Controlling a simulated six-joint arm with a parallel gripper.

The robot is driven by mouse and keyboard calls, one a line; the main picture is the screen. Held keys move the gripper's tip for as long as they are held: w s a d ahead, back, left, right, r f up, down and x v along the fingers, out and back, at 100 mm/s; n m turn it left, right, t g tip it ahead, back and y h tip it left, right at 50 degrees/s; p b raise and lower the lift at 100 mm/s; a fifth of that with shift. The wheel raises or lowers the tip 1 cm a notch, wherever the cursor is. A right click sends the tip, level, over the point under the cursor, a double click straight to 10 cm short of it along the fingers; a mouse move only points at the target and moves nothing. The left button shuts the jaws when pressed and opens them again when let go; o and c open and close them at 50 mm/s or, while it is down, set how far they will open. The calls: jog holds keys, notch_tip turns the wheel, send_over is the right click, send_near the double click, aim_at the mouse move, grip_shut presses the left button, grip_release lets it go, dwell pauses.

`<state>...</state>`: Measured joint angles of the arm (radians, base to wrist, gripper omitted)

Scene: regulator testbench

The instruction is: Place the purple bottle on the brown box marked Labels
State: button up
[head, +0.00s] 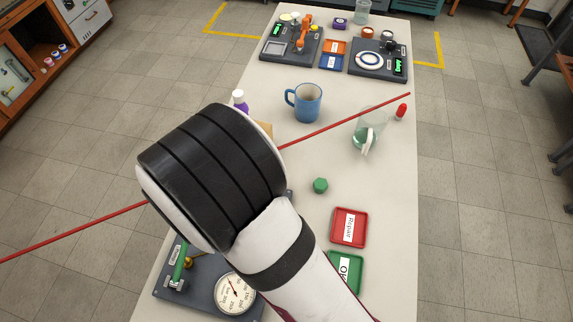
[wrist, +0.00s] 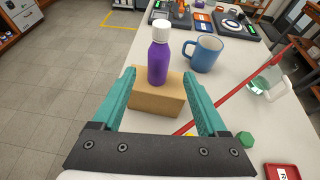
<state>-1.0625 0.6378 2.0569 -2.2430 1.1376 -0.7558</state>
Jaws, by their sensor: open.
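The purple bottle (wrist: 158,60) with a white cap stands upright, its base appearing to rest on top of the brown box (wrist: 143,98). In the head view the bottle (head: 241,105) shows only in part, and just a corner of the box (head: 265,128) shows past my arm. No Labels marking is visible on the box. My gripper (wrist: 158,74) is open, its teal fingers apart to the left and right of the bottle. The bottle stands between and beyond the fingertips, with a gap on each side. In the head view my arm hides the gripper.
A blue mug (head: 307,103) stands right of the bottle. A thin red rod (head: 345,121) runs diagonally past the box. A glass flask (head: 368,132), green hex piece (head: 320,185), red tray (head: 349,228) and green tray (head: 345,272) lie to the right. A gauge (head: 235,294) is near the front.

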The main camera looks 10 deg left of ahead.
jog(key=d+r+m+g+h, duration=0.2)
jog(key=d+r+m+h, duration=0.15)
jog(key=d+m, duration=0.65)
jog(key=d+r+m+g+h, duration=0.25)
jog(key=d+m+h, duration=0.25)
jog(key=d, duration=0.9)
jog(key=s+d+m+g, duration=0.5)
jog(key=s+d+m, duration=0.2)
jog(key=d+m, duration=0.15)
jog(key=s+d+m+g+y, duration=0.2)
jog(key=s+d+m+g, duration=0.15)
jog(key=s+m, duration=0.5)
jog(key=s+a+m+y, duration=0.7)
jog(key=s+m, duration=0.2)
jog(key=m, duration=0.1)
jog(key=shift+s+a+g, duration=0.15)
jog(key=shift+s+g, duration=0.1)
jog(key=shift+g, duration=0.15)
